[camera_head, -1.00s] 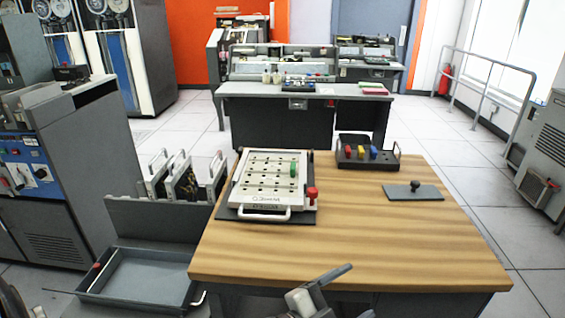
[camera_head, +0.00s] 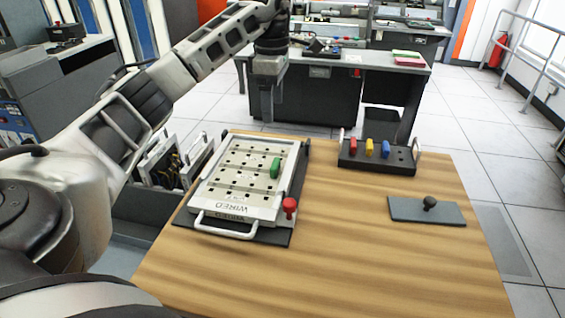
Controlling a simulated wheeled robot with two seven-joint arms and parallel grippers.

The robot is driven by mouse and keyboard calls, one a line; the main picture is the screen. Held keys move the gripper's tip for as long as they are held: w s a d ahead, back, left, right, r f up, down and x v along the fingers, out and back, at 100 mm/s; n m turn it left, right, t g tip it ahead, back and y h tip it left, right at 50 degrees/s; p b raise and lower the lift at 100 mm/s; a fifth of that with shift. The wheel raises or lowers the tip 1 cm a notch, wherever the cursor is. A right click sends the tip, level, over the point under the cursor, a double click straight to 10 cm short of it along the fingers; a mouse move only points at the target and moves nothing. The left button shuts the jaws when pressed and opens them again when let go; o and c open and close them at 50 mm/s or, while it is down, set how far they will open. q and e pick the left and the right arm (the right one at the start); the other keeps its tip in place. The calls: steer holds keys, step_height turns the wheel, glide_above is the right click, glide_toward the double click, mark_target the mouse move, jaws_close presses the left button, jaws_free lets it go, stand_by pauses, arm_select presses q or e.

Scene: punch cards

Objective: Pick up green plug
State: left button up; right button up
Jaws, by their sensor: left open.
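The green plug (camera_head: 275,168) stands in the right part of a white plugboard panel (camera_head: 206,196) full of dark holes, marked WIRED at its front. The panel lies on a dark base on the wooden table. My left arm reaches in from the left across the upper part of the head view. Its gripper (camera_head: 257,98) points down, beyond the panel's far edge and apart from the green plug. It is open, with nothing seen between its fingers. My right gripper is not in view.
A red knob (camera_head: 290,207) sits at the panel's right front corner. A dark rack (camera_head: 377,160) with red, yellow and blue plugs stands at the back right of the wooden table (camera_head: 350,270). A dark plate with a knob (camera_head: 428,208) lies at right. The table's front is clear.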

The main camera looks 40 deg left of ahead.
arm_select(q)
glide_above(275, 163)
steer(key=f, duration=1)
steer(key=shift+w+a, duration=0.25)
steer(key=shift+a, duration=0.1)
steer(key=shift+s+d+f+p, duration=0.15)
steer(key=shift+f+p, duration=0.1)
steer(key=shift+f, duration=1.05)
steer(key=shift+s+d+f+p, duration=0.1)
steer(key=shift+d+f+p, duration=0.1)
steer(key=shift+f, duration=1.05)
steer(key=c, duration=0.9)
